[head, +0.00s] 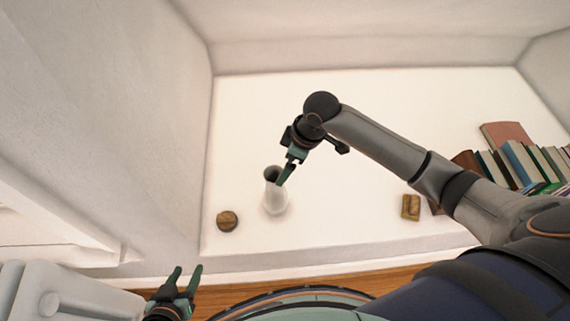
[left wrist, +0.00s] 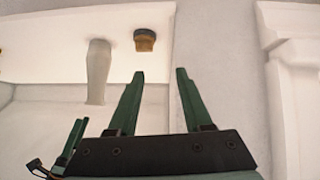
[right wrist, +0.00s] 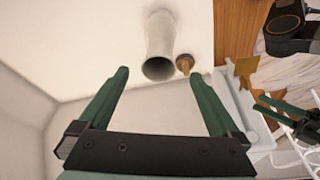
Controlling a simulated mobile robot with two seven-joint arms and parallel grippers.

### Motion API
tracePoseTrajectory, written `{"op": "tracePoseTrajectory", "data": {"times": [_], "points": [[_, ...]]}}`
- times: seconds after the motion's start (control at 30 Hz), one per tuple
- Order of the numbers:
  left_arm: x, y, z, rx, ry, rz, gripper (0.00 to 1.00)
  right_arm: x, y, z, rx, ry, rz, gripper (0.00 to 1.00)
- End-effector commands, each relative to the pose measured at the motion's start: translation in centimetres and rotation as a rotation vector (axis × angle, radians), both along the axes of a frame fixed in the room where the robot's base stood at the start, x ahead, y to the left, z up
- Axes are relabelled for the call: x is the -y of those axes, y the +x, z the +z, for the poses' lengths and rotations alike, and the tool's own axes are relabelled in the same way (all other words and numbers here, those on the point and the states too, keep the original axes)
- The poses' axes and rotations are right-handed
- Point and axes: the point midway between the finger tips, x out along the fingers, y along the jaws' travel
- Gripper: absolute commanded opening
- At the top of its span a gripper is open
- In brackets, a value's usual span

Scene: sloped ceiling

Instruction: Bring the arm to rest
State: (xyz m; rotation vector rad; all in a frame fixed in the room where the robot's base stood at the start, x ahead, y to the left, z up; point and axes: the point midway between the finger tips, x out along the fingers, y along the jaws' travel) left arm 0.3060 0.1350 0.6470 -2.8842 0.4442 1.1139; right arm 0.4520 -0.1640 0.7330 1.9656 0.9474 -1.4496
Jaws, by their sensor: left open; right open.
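My right arm reaches in from the right in the head view. Its gripper (head: 284,178) is just above the mouth of a white vase (head: 276,199). In the right wrist view the fingers (right wrist: 160,85) are spread and empty, with the vase (right wrist: 160,48) beyond them; contact cannot be told. My left gripper (head: 188,272) is low at the left of the head view, in front of the white surface, open and empty. Its spread fingers (left wrist: 158,80) also show in the left wrist view, with the vase (left wrist: 97,72) farther off to the left.
A round brown object (head: 227,221) sits left of the vase on the white surface (head: 330,215). A small golden-brown block (head: 411,207) lies at the right. Several books (head: 525,163) stand at the far right. A white ribbed object (head: 70,295) is beside my left gripper.

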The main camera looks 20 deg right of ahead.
Motion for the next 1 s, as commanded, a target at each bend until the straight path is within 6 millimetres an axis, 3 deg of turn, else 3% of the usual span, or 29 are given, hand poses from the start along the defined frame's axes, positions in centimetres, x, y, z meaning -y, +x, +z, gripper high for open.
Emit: {"op": "tracePoseTrajectory", "data": {"times": [0.43,0.57,0.8,1.0], "points": [[-0.1,-0.8,-0.5,-0.020,0.002,0.003,0.50,-0.1,0.0,0.0,0.001,0.002,-0.001,0.99],[-0.1,-0.8,0.3,-0.020,0.001,0.005,0.50,-1.0,-0.5,-0.3,0.015,0.037,-0.022,0.99],[-0.7,-0.6,3.5,-0.005,0.008,0.017,0.50,-4.5,-3.2,-1.5,0.115,0.209,-0.182,0.99],[-1.8,-0.8,5.3,-0.001,0.021,0.037,0.50,-5.1,-6.2,-1.7,0.211,0.313,-0.357,0.99]]}}
